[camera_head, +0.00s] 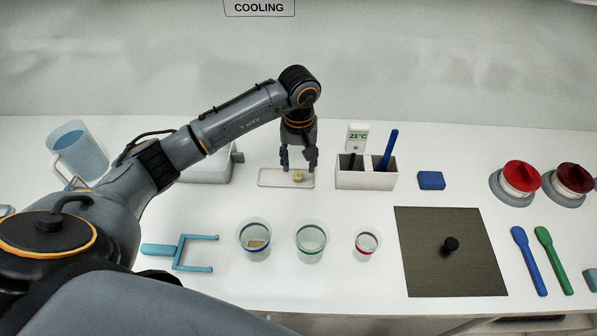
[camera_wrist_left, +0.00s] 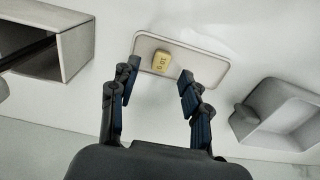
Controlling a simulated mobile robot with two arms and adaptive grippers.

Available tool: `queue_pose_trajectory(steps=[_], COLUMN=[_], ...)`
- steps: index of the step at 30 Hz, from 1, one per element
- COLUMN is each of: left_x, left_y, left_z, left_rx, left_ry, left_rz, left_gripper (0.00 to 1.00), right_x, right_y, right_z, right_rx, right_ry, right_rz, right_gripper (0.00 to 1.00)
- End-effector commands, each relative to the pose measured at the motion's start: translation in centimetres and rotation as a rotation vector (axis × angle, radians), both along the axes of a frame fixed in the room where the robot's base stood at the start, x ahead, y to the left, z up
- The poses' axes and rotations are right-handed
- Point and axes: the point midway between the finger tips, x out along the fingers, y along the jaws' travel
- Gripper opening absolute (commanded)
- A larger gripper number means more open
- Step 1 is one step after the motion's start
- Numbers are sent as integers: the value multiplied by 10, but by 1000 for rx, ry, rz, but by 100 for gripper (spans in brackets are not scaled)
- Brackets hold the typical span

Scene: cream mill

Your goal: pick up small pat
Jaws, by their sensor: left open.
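The small pat (camera_head: 298,175) is a pale yellow block on a flat white tray (camera_head: 270,183) at the back middle of the table. In the left wrist view the pat (camera_wrist_left: 161,61) carries a "10 g" style label and lies on the tray (camera_wrist_left: 200,62). My left gripper (camera_head: 299,167) points down over the tray, its fingers open. In the left wrist view the gripper (camera_wrist_left: 158,84) has its fingertips either side of the pat's near side, with gaps on both sides and nothing held. My right gripper is not in view.
A white holder (camera_head: 365,180) with a blue tool stands right of the tray, close to the gripper. A pale grey box-like device (camera_head: 205,168) stands to its left. Three cups, including the blue-rimmed cup (camera_head: 254,240), stand in front.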

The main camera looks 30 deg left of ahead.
Motion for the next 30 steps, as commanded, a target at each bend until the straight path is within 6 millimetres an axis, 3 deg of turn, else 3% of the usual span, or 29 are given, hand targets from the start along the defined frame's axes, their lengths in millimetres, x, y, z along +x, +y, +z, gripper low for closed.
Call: queue_pose_trajectory(steps=[1, 6, 14, 15, 21, 30], left_x=[-3, -1, -1, -1, -1, -1], left_y=[-1, 0, 1, 1, 1, 1], left_z=[-4, -27, -33, -33, -32, -32], left_rx=[-2, -2, 0, 0, 0, 0], left_ry=[7, 2, -1, -1, -1, -1], left_rz=[0, 1, -1, -1, -1, -1], left_gripper=[47, 47, 47, 45, 9, 8], right_x=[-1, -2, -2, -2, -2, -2], right_y=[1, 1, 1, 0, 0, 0], right_z=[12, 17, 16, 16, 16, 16], right_rx=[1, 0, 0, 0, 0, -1], right_ry=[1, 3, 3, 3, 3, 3], right_rz=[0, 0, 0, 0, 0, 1], right_gripper=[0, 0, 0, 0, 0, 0])
